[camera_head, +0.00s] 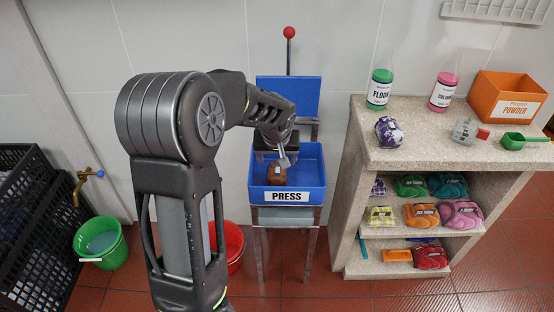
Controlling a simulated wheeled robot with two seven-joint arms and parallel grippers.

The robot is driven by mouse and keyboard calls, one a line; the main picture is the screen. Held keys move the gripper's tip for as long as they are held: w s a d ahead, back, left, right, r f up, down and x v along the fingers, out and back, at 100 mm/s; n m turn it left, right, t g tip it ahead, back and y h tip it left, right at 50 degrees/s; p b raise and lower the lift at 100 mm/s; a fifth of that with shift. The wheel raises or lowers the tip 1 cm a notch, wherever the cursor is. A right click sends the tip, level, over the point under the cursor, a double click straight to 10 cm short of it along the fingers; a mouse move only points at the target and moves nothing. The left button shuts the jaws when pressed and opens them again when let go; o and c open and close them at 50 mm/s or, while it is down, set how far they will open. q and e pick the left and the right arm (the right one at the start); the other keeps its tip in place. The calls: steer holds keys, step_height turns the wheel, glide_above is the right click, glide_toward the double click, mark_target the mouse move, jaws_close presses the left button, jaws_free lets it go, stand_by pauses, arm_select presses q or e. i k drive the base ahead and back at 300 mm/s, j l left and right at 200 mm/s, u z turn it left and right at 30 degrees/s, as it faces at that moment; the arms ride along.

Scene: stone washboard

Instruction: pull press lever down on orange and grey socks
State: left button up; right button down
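The press is a blue tray (311,165) on a metal stand, with a PRESS label on its front and a raised blue plate (288,92) behind it. Its lever (289,52) stands upright at the back, topped by a red ball (289,32). A brownish-orange bundle (274,178) with a pale tag, seemingly the socks, lies in the tray's left part. My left gripper (274,155) is over the tray, just above and behind the bundle. Its fingers look spread apart; contact with the bundle is unclear. It is well below the lever ball. My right gripper is not in view.
A stone shelf (420,145) at the right holds bottles, an orange powder box (506,98), a green scoop (524,141) and several sock bundles. A red bucket (234,245), a green bucket (101,242) and black crates (30,215) stand left. Space around the lever ball looks clear.

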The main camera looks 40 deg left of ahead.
mark_target(304, 92)
steer(key=u, duration=1.25)
